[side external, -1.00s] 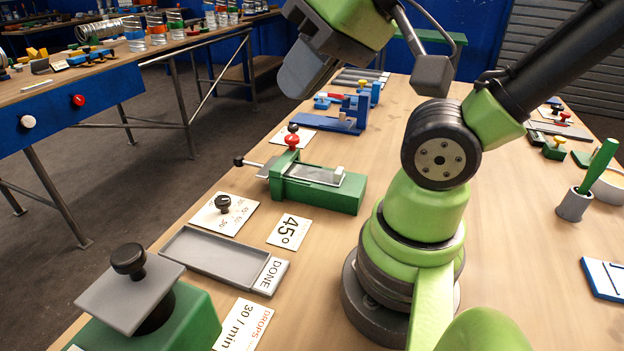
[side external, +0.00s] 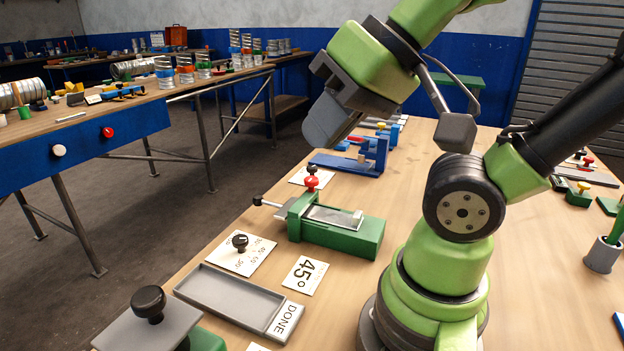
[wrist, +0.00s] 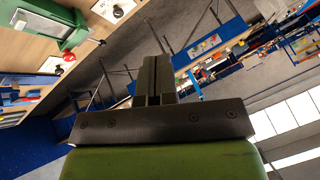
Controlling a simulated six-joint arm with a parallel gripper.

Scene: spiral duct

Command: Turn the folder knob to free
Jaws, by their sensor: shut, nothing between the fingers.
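Several knobs show, and I cannot tell which one the task calls the folder knob. A black knob (side external: 240,242) stands on a white card with printed numbers, too small to read fully. A red knob (side external: 312,183) is at the far end of the green clamp device (side external: 345,237). A smaller black knob (side external: 312,170) stands on another card just behind it. The red knob also shows at upper left in the wrist view (wrist: 69,56). My gripper (wrist: 156,80) is shut and empty, held in the air above the bench, apart from every knob.
A grey tray marked DONE (side external: 228,302) and a 45° card (side external: 305,275) lie in front of the green device. A blue fixture (side external: 348,164) stands behind it. A large black knob (side external: 148,302) on a grey plate is at front left. A second bench (side external: 80,143) stands across the aisle.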

